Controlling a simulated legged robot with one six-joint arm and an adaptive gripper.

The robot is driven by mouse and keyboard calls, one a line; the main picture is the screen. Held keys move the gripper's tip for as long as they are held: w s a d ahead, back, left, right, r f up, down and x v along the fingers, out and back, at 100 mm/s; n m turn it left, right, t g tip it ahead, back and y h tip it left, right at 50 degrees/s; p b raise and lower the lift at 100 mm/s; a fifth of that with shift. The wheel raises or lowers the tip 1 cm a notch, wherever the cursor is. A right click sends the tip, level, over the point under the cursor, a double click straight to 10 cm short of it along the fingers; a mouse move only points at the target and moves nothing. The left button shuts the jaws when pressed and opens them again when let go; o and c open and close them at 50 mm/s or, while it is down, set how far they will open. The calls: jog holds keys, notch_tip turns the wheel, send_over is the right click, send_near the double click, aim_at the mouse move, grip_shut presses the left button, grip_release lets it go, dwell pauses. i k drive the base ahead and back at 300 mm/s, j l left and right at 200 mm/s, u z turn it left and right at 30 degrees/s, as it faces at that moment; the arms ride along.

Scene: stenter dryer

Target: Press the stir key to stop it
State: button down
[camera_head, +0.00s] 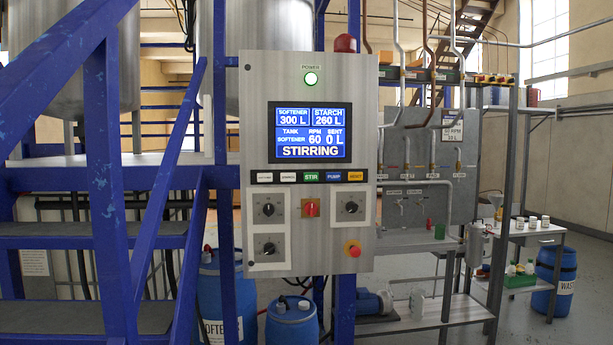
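The stir key (311,177) is a small green key marked STIR, in the middle of a row of keys on the grey control panel (258,85). The screen (310,132) above shows STIRRING, softener 300 L, starch 260 L and RPM 60. My gripper is not in view.
Below the keys are dark rotary knobs (268,209), a red switch (311,208) and a red emergency button (352,249). Blue stairs and railing (110,190) stand left of the panel. Blue drums (292,322) sit below; a bench (410,318) stands right. Nothing covers the panel's front.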

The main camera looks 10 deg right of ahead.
aim_at(308, 176)
jog(key=i, duration=1.5)
